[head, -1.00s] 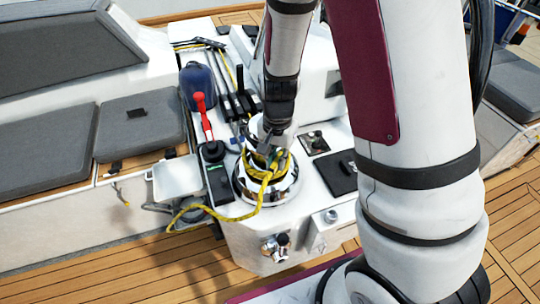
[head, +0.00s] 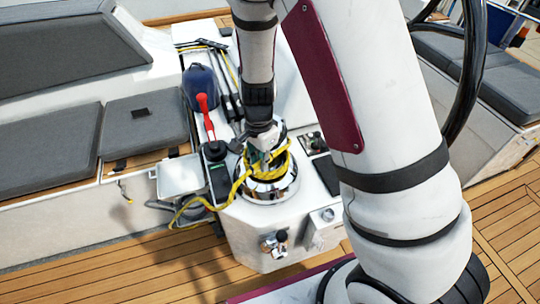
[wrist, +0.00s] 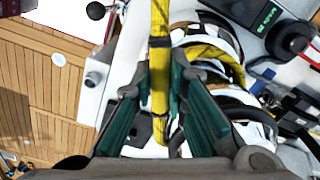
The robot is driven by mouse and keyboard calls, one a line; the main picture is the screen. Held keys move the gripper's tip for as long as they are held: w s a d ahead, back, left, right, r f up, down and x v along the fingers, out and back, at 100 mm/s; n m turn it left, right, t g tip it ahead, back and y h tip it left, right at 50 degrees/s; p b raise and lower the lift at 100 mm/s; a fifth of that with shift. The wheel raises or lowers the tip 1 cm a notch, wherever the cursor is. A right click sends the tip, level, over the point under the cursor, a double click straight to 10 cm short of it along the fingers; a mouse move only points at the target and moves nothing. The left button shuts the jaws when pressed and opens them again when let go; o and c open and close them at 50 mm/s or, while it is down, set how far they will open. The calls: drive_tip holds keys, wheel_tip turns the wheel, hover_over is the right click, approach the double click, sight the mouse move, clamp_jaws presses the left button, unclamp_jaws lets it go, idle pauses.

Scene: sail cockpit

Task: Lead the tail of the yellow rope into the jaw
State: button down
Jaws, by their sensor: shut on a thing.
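The yellow rope (head: 238,184) is wrapped around the chrome winch (head: 268,190) on the white console. My gripper (head: 257,157) is at the upper left of the winch in the head view. In the wrist view, my gripper (wrist: 168,105) has its green-padded fingers on both sides of the rope (wrist: 159,60), shut on it. The held length runs straight up the picture, beside the winch (wrist: 225,75). From my gripper the tail slopes down left, past the console edge. The winch's jaw is not clearly visible, partly hidden by my gripper and the rope.
A white open tray (head: 180,176) is at the console's left side. Grey cushions (head: 145,122) lie further left. Chrome fittings (head: 275,243) stick out from the console front.

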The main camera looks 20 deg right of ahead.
drive_tip(key=w+a+m+p, duration=0.1)
drive_tip(key=a+m, duration=0.1)
drive_tip(key=shift+w+m, duration=0.2)
drive_tip(key=shift+m, duration=0.2)
drive_tip(key=shift+w+a+m, duration=0.7)
drive_tip(key=shift+m, duration=0.2)
drive_tip(key=c, duration=1)
unclamp_jaws()
drive_tip(key=shift+o, duration=0.2)
wheel_tip(320, 180, up, 9)
drive_tip(key=p, duration=0.4)
